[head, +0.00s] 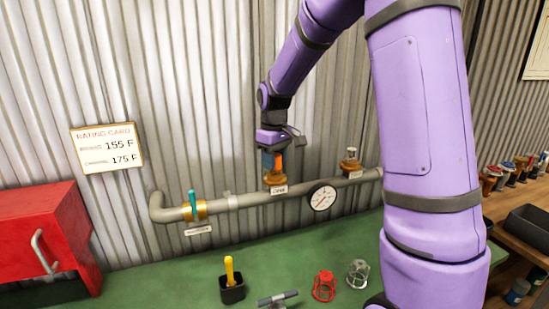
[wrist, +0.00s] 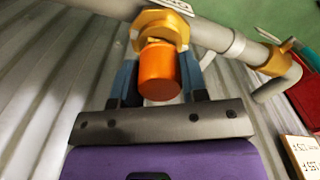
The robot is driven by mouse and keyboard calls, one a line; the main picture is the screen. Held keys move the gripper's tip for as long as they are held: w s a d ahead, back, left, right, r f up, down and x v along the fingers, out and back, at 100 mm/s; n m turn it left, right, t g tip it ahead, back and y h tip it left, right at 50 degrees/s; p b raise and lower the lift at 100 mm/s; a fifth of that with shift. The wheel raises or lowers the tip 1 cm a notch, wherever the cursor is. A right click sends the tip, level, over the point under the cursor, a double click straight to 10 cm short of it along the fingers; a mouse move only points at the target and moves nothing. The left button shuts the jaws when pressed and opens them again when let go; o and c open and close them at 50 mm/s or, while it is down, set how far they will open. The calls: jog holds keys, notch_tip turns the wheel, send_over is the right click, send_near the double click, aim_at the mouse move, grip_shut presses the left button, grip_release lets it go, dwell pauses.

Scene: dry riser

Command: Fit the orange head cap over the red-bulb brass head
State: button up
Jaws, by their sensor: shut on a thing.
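My gripper (head: 269,158) is above the pipe, with its blue fingers on both sides of the orange head cap (wrist: 158,75). It is shut on the cap, which shows as a sliver in the head view (head: 279,161). A brass head (head: 274,180) on the pipe is directly below the cap; its brass base shows just beyond the cap in the wrist view (wrist: 161,22). The cap and gripper hide any bulb there, so I cannot tell its colour or how far the cap is over it.
The grey pipe (head: 235,202) carries a teal-handled valve (head: 193,207), a round gauge (head: 322,197) and another head (head: 350,161) to the right. A yellow-handled tool (head: 230,272), a red cage (head: 324,287) and a grey cage (head: 358,272) are on the green bench. A red box (head: 45,240) is at left.

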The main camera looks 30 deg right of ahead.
jog(key=shift+f, duration=0.5)
jog(key=o, duration=1)
jog(key=shift+c, duration=0.2)
notch_tip(320, 180, up, 10)
jog(key=shift+r, duration=0.4)
